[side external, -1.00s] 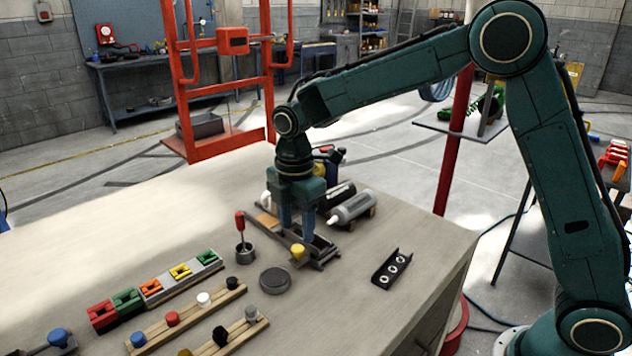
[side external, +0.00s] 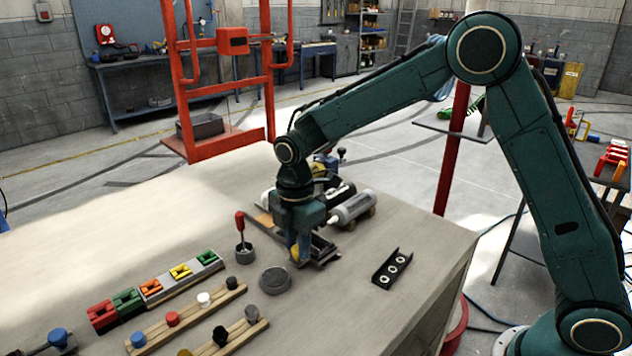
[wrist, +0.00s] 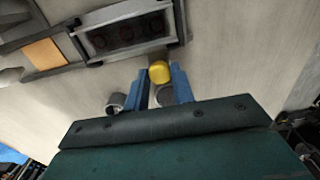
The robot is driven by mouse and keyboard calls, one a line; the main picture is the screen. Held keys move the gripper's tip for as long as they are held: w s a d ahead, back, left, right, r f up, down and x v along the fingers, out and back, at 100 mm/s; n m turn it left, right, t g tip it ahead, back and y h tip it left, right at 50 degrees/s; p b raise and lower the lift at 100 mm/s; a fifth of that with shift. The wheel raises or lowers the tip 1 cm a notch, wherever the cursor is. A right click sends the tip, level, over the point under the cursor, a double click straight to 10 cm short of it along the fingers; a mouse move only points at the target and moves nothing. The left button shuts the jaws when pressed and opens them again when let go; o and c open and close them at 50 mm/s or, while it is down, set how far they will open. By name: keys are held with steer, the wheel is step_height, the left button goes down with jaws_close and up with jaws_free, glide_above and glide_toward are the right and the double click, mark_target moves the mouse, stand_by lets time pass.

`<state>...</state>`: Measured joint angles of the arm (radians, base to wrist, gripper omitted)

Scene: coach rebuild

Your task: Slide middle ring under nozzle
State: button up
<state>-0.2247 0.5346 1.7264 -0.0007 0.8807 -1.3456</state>
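My gripper (wrist: 160,78) is low at the near end of a small metal slide fixture (side external: 322,256). Its two blue fingers stand on either side of a yellow knob (wrist: 159,72), with little or no gap visible. I cannot tell whether they press on it. The knob is partly hidden by the fingers in the side view (side external: 295,254). In the wrist view, a dark tray (wrist: 125,36) in the fixture holds dark round shapes, probably the rings. A grey cartridge (side external: 352,207) with a white nozzle tip (side external: 333,222) lies behind the gripper.
A black bracket with three pale rings (side external: 391,268) lies to the right. Racks of coloured pegs (side external: 172,320) fill the front left. Table between bracket and fixture is clear.

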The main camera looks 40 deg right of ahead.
jaws_close()
steer(key=shift+w+r, duration=0.1)
steer(key=shift+w, duration=6.95)
steer(key=o, duration=1)
jaws_free()
steer(key=shift+c, duration=0.2)
step_height(320, 180, up, 14)
